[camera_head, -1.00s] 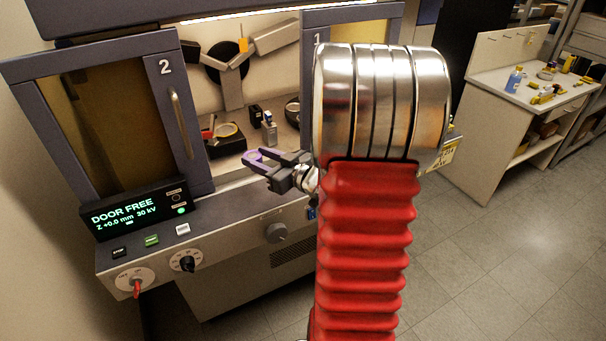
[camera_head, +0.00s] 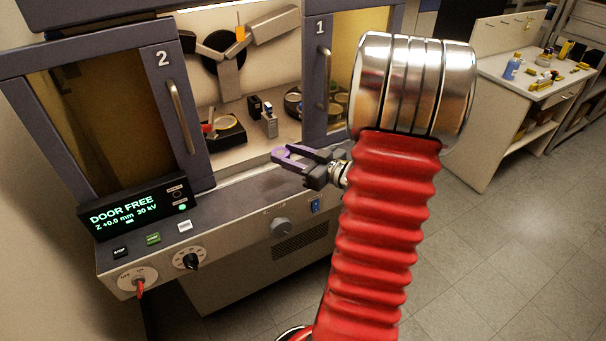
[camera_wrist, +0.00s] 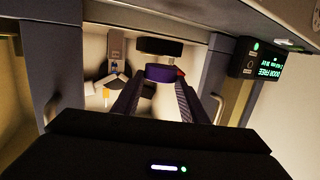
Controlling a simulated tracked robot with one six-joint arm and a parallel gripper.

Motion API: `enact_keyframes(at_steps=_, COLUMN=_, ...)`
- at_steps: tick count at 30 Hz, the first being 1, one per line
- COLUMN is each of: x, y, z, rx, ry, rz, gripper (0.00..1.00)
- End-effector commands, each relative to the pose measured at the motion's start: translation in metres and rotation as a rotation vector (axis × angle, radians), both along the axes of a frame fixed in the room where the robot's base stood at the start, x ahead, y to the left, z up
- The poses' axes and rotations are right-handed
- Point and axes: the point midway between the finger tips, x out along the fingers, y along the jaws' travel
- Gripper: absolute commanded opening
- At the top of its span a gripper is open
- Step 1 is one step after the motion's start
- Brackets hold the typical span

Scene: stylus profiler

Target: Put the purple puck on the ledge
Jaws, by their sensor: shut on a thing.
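The purple puck (camera_head: 285,154) is held between the fingertips of my gripper (camera_head: 292,157), in front of the machine's open middle bay. In the wrist view the puck (camera_wrist: 161,72) shows at the ends of my two dark fingers (camera_wrist: 158,88). My gripper is shut on it. The puck is in the air, above and in front of the grey ledge (camera_head: 240,200) that runs along the front below the bay. I cannot tell the exact height of the puck over the ledge.
Door 2 (camera_head: 165,110) stands left of the opening and door 1 (camera_head: 322,75) right. Inside are a black tray (camera_head: 225,130), small blocks (camera_head: 269,122) and a round carousel (camera_head: 296,102). A control panel (camera_head: 135,208) reads DOOR FREE. A workbench (camera_head: 505,120) stands at right.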

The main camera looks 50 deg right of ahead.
Motion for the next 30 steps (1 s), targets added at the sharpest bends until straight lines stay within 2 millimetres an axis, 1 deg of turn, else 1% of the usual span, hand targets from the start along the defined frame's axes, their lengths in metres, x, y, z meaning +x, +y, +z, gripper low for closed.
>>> enact_keyframes(at_steps=6, x=0.000, y=0.001, z=-0.030, rx=0.005, ry=0.003, rz=0.000, gripper=0.00)
enact_keyframes(at_steps=10, x=0.000, y=0.001, z=-0.045, rx=0.003, ry=0.001, rz=0.002, gripper=0.00)
enact_keyframes(at_steps=14, x=0.001, y=0.001, z=-0.050, rx=0.001, ry=0.000, rz=0.002, gripper=0.00)
enact_keyframes(at_steps=24, x=0.001, y=0.001, z=-0.052, rx=0.000, ry=0.000, rz=0.002, gripper=0.00)
enact_keyframes(at_steps=26, x=0.001, y=0.001, z=-0.055, rx=0.001, ry=0.001, rz=0.003, gripper=0.00)
enact_keyframes(at_steps=30, x=0.001, y=0.002, z=-0.069, rx=0.004, ry=0.002, rz=0.001, gripper=0.00)
